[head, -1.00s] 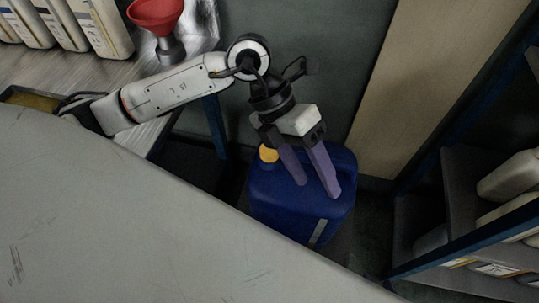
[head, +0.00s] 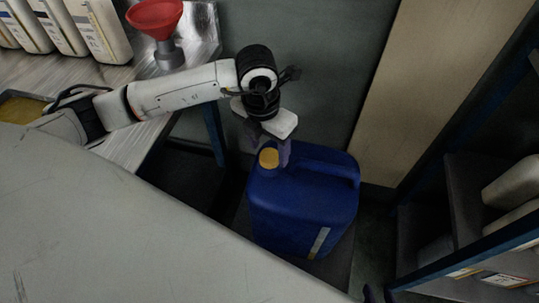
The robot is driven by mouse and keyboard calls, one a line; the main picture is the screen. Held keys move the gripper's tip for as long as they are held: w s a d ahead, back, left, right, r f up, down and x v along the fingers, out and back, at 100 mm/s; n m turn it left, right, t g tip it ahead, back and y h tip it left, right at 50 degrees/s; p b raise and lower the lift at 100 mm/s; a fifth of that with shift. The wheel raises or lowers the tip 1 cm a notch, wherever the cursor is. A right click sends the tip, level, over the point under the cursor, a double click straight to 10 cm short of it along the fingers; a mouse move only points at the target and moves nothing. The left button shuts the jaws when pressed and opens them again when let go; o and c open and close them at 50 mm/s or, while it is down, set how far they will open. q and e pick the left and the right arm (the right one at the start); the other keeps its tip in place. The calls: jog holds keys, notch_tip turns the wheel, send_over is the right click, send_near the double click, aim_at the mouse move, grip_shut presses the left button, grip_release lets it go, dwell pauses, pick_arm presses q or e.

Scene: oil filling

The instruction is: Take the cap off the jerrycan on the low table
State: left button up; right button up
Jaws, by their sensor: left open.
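The blue jerrycan (head: 303,208) stands upright below and beyond my left arm, with its handle toward the right. Its yellow-orange cap (head: 269,159) is on the near left corner of its top. My left gripper (head: 267,151) points down at the cap, its purple fingers open. One finger shows at the right of the cap and the other behind its left side; I cannot tell whether they touch it. The dark low table (head: 342,262) under the jerrycan shows only in part.
A workbench (head: 95,80) at upper left holds several white bottles (head: 100,30) and a red funnel (head: 155,18). A blue-framed shelf (head: 470,250) with containers stands at the right. A grey wall and beige panel (head: 440,80) lie behind the jerrycan.

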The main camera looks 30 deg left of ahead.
pick_arm(q)
jog(key=shift+w+f, duration=0.1)
jog(key=shift+f, duration=0.85)
jog(key=shift+c, duration=0.3)
jog(key=c, duration=1.1)
jog(key=shift+o, duration=0.2)
